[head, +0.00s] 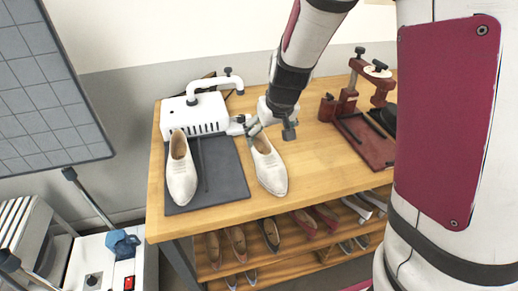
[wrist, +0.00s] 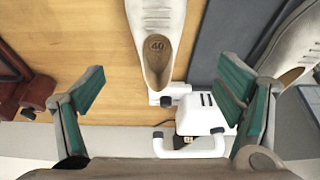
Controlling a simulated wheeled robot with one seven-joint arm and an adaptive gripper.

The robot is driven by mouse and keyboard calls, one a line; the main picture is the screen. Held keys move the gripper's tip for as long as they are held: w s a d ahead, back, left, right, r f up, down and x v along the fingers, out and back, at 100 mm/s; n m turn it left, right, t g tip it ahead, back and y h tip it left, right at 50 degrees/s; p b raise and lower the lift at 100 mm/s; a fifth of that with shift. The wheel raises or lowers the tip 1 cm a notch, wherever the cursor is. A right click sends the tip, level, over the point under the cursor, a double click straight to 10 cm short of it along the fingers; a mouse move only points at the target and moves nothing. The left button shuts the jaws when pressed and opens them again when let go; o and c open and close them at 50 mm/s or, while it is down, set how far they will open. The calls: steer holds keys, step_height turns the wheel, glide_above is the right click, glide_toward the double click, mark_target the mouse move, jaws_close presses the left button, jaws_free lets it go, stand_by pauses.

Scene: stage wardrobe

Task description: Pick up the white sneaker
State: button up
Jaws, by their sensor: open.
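Two similar white lace-up shoes are in view. One white shoe (head: 269,168) lies on the bare wood, toe toward the bench's front edge; in the wrist view its heel opening, with "40" on the insole, is at top centre (wrist: 157,22). The other white shoe (head: 181,172) lies on the dark mat to its left, and part of it shows at the upper right of the wrist view (wrist: 296,48). My gripper (head: 271,129) is open and empty at the heel end of the first shoe. Its fingers (wrist: 161,84) are spread either side of that heel, apart from it.
A dark mat (head: 230,178) lies before a white machine with a curved handle (head: 188,117). A red clamp device (head: 348,103) stands on the bench (head: 317,173) at right. Several shoes sit on shelves below. A grey grid panel (head: 42,95) hangs at left.

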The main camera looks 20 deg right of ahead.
mark_target(266, 158)
steer(key=b+x, duration=0.2)
steer(key=x, duration=0.6)
steer(key=shift+w+f, duration=0.1)
steer(key=shift+f, duration=0.15)
steer(key=shift+d+b+x, duration=0.2)
steer(key=shift+b+x, duration=0.5)
steer(key=shift+x, duration=1.95)
steer(key=shift+f, duration=0.1)
steer(key=shift+c, duration=0.2)
steer(key=c, duration=1.3)
